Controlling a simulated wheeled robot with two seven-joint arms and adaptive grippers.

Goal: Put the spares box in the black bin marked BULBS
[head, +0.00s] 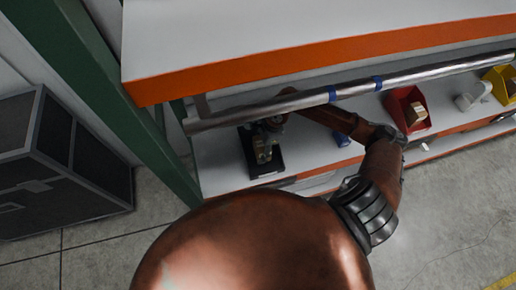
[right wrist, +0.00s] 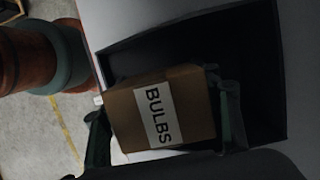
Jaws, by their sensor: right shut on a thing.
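My right gripper (head: 266,130) is over the black bin (head: 268,171) at the left end of the lower shelf. In the right wrist view its fingers (right wrist: 165,125) are shut on opposite sides of a brown cardboard box (right wrist: 190,98). The box has a white label reading BULBS. The black bin (right wrist: 281,75) lies behind the box in that view, and the part of its inside that shows is dark and looks empty. The box overlaps the bin's edge in the picture; I cannot tell how far it is inside. No marking on the bin itself is visible. My left gripper is not in view.
A metal rail with blue bands (head: 375,83) runs in front of the lower shelf, below the orange-edged upper shelf (head: 330,50). A red bin (head: 391,105) and a yellow bin (head: 494,77) stand further right. A green post (head: 105,95) stands at left.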

